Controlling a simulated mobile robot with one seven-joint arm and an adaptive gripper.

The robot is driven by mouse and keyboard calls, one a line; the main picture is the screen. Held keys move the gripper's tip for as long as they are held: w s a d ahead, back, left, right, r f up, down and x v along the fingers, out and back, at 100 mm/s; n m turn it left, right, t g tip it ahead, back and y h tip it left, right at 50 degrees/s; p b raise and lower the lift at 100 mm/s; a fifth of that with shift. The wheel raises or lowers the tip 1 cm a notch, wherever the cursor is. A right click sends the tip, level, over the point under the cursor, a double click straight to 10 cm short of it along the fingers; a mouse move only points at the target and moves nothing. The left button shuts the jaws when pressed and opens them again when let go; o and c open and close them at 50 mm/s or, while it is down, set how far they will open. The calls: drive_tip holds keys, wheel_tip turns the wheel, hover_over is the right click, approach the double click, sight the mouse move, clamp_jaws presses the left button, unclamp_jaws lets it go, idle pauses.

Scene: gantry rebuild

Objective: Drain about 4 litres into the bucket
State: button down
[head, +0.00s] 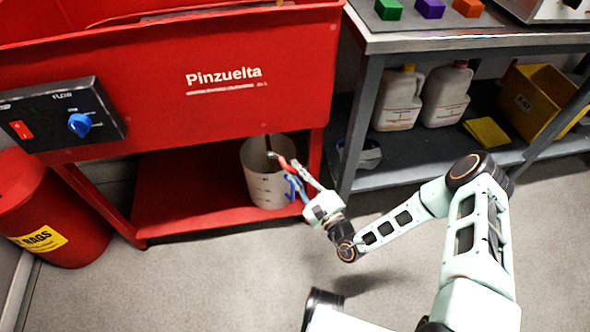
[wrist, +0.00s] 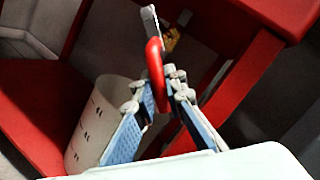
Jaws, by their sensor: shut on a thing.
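A white bucket (head: 263,187) with dark marks stands on the lower shelf of the red Pinzuelta washer (head: 270,100). It also shows in the wrist view (wrist: 90,125), left of the fingers, with a column of marks on its wall. My gripper (head: 289,175) is at the bucket's right side, near its rim. In the wrist view my gripper (wrist: 159,90) is shut on a red lever (wrist: 154,65) with a grey metal end. I cannot see the liquid level in the bucket or any stream.
A control box (head: 62,118) with a red switch and blue knob is on the washer's front. A red bin (head: 45,205) stands at left. At right, a grey bench (head: 440,40) holds coloured blocks above; jugs (head: 400,98) and a yellow bin (head: 543,100) sit below. The front floor is clear.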

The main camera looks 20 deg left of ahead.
drive_tip(key=c, duration=2)
unclamp_jaws()
drive_tip(key=shift+o, duration=0.2)
drive_tip(key=shift+o, duration=0.4)
wheel_tip(320, 180, up, 10)
drive_tip(key=shift+w+r, duration=0.1)
drive_tip(key=shift+r, duration=0.25)
drive_tip(key=shift+c, duration=0.4)
drive_tip(key=shift+f, duration=0.25)
drive_tip(key=shift+d, duration=0.1)
